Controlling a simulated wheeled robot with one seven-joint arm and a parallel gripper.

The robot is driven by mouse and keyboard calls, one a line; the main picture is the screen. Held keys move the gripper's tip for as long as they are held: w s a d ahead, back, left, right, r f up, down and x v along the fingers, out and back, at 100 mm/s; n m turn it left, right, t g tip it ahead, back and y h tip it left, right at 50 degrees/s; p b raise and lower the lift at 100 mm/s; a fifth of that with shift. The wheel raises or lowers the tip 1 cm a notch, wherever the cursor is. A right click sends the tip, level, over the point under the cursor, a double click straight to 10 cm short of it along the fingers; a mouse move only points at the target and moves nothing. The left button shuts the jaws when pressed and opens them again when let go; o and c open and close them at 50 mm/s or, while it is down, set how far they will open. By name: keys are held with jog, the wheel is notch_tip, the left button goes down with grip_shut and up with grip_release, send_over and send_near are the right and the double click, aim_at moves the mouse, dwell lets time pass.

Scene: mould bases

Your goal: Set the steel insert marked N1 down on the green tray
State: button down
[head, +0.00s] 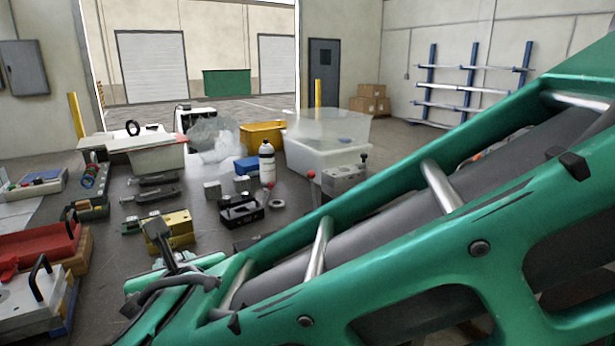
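A dark green tray-like container (96,213) stands at the left, with small items in and around it; I cannot tell if it is the task's green tray. Two small grey steel-looking blocks, one at the middle left (212,189) and one just right of it (242,184), rest among the clutter. No N1 marking is readable on either, so I cannot tell which is the insert. My green arm crosses the right and lower part of the view. Dark parts show at its lower left end, but I cannot make out the fingertips or anything held.
A yellow block (178,226), a black clamp-like part (241,210) and a white bottle (266,162) stand in the middle. A translucent bin (325,150) and a yellow bin (262,134) are behind. A red tray (40,243) is at the left. Open floor lies farther back.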

jog(key=w+d+f+m+h, duration=0.3)
jog(key=w+d+f, duration=0.2)
jog(key=d, duration=1.2)
jog(key=w+d+f+m+t+h, duration=0.1)
jog(key=w+d+f+m+h, duration=0.2)
jog(key=w+d, duration=0.8)
jog(key=w+d+f+m+h, duration=0.3)
jog(key=w+d+f+h, duration=0.2)
jog(key=d, duration=1.9)
jog(key=w+f, duration=0.3)
jog(key=w, duration=0.1)
jog(key=shift+d+m, duration=0.35)
jog(key=shift+m, duration=0.05)
